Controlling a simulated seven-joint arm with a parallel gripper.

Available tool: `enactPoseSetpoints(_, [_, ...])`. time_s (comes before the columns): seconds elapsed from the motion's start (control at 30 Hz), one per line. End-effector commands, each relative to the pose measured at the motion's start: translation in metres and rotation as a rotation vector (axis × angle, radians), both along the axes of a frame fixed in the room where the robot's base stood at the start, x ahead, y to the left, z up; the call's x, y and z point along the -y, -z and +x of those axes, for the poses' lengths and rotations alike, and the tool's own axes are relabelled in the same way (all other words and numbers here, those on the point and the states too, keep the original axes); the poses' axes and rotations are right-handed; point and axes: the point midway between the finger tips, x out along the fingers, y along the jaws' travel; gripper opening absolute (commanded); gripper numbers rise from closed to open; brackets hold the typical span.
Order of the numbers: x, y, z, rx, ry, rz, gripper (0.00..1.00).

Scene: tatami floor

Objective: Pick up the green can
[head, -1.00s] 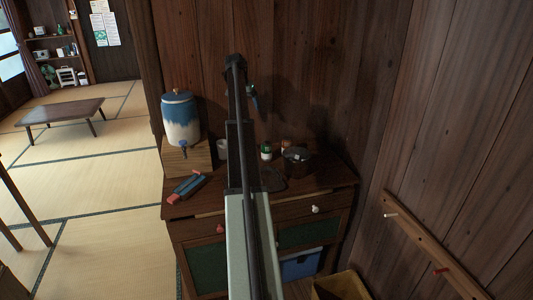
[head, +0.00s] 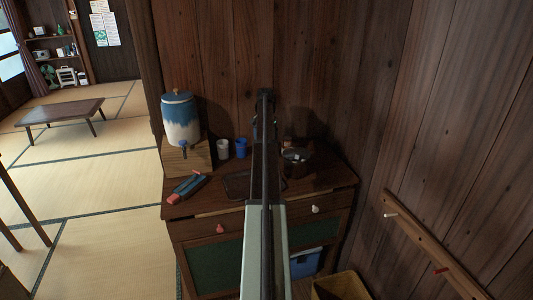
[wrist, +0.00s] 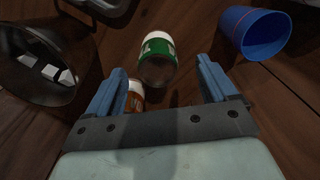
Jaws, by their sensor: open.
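The fingers are open and nothing is gripped; whether a fingertip touches the can I cannot tell. In the head view my arm hides the can and my fingers cannot be made out.
An orange-brown container (wrist: 136,95) sits close to the left finger. A dark pot with white cubes (wrist: 77,78) is left; a blue cup (wrist: 257,33) is right.

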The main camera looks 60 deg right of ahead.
Motion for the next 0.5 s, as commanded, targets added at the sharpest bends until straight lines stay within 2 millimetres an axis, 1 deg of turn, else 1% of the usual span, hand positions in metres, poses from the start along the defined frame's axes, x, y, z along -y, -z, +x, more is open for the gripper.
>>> enactPoseSetpoints(0.03, [0.000, 0.007, 0.000, -0.001, 0.000, 0.001, 0.86])
enactPoseSetpoints(0.27, [0.001, 0.017, -0.001, -0.001, 0.000, 0.000, 0.86])
enactPoseSetpoints(0.33, [0.002, 0.023, -0.002, -0.001, 0.000, 0.000, 0.86])
enactPoseSetpoints(0.5, [0.006, 0.045, -0.004, -0.001, 0.000, 0.001, 0.86])
